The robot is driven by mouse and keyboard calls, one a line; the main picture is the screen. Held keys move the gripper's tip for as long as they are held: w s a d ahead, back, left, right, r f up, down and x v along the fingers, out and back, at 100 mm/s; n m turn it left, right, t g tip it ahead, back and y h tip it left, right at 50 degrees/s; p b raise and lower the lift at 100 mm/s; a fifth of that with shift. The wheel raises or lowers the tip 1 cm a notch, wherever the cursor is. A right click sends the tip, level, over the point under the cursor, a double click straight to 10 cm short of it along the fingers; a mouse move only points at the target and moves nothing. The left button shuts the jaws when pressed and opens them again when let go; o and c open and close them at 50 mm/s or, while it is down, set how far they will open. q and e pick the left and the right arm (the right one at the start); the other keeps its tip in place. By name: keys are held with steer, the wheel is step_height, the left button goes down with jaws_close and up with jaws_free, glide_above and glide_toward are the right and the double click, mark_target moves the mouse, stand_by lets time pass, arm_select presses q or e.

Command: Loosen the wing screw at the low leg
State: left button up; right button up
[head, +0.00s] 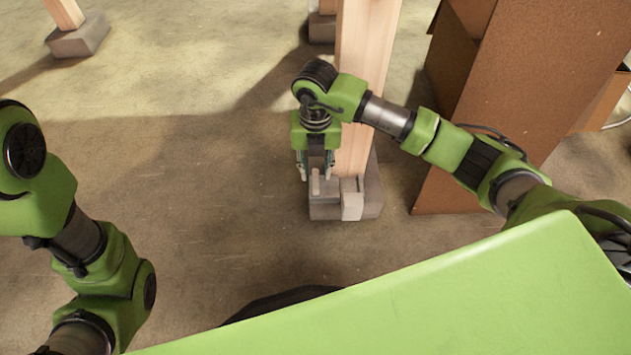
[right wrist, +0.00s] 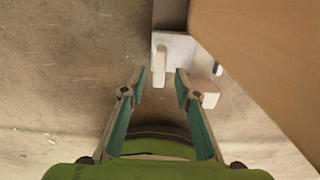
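The low leg (head: 366,60) is a pale wooden post standing on a grey foot block (head: 374,196). Light grey metal pieces (head: 352,206) sit at the front of this foot. My right gripper (head: 315,172) points down at the foot's left front, beside the post. In the right wrist view its two fingers (right wrist: 159,82) are apart with nothing held between them. A pale slotted bracket (right wrist: 174,52) lies just beyond the fingertips, and the wooden leg (right wrist: 265,50) fills the upper right. I cannot clearly make out the wing screw. My left gripper is outside the view.
A brown open-sided cabinet or box (head: 525,75) stands close to the right of the leg, under my right arm. Another post on a grey block (head: 78,36) stands at the far left. The concrete floor (head: 215,185) left of the foot is clear.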

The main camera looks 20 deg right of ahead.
mark_target(316, 178)
steer(key=shift+f+b, duration=0.7)
steer(key=shift+f, duration=0.95)
jaws_close()
